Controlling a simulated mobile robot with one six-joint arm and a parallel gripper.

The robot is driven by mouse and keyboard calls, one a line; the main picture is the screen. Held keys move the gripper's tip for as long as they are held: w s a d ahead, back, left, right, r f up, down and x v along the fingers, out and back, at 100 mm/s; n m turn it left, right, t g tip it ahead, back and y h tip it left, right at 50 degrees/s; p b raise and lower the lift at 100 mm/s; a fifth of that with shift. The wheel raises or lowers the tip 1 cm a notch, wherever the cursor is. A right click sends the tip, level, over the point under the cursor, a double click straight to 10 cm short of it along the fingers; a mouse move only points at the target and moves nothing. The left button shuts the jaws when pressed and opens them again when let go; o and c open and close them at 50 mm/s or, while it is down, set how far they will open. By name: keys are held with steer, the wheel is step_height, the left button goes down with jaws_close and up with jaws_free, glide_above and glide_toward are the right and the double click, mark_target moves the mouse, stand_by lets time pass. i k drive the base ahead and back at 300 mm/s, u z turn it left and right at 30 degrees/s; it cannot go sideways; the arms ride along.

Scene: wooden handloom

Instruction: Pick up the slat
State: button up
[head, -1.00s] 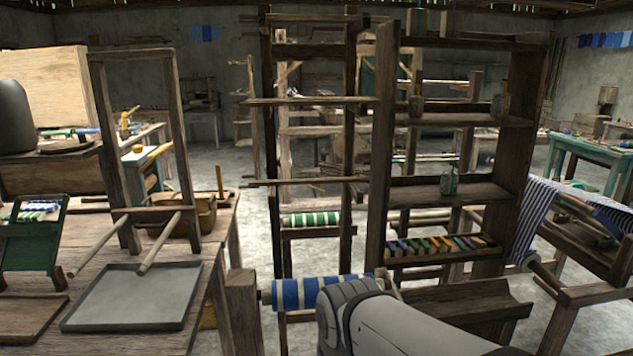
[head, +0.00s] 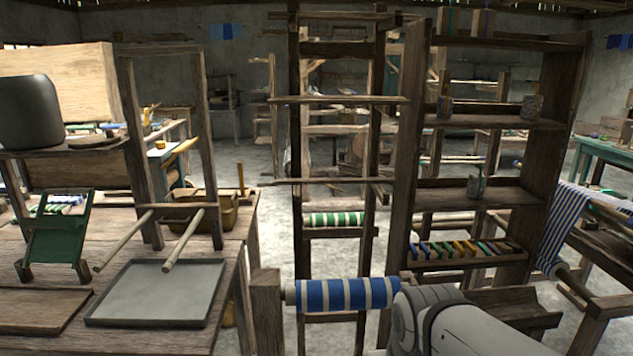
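Two thin wooden slats lie across the tall dark upright frame in the head view: an upper slat (head: 338,100) and a lower slat (head: 325,181). Both are roughly level and stick out past the left post. I cannot tell which one the task names. My grey arm enters at the bottom right, in front of the frame and below both slats. My gripper is outside the picture, so its fingers and anything in them are hidden.
A blue-and-white striped cloth roll (head: 345,294) lies beside my arm. A wooden shelf unit (head: 470,183) with small jars and colored pieces stands to the right. On the left, a workbench (head: 245,215) holds a grey tray (head: 155,292) and a green stand (head: 57,238).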

mark_target(357, 180)
steer(key=i, duration=0.95)
steer(key=z, duration=0.05)
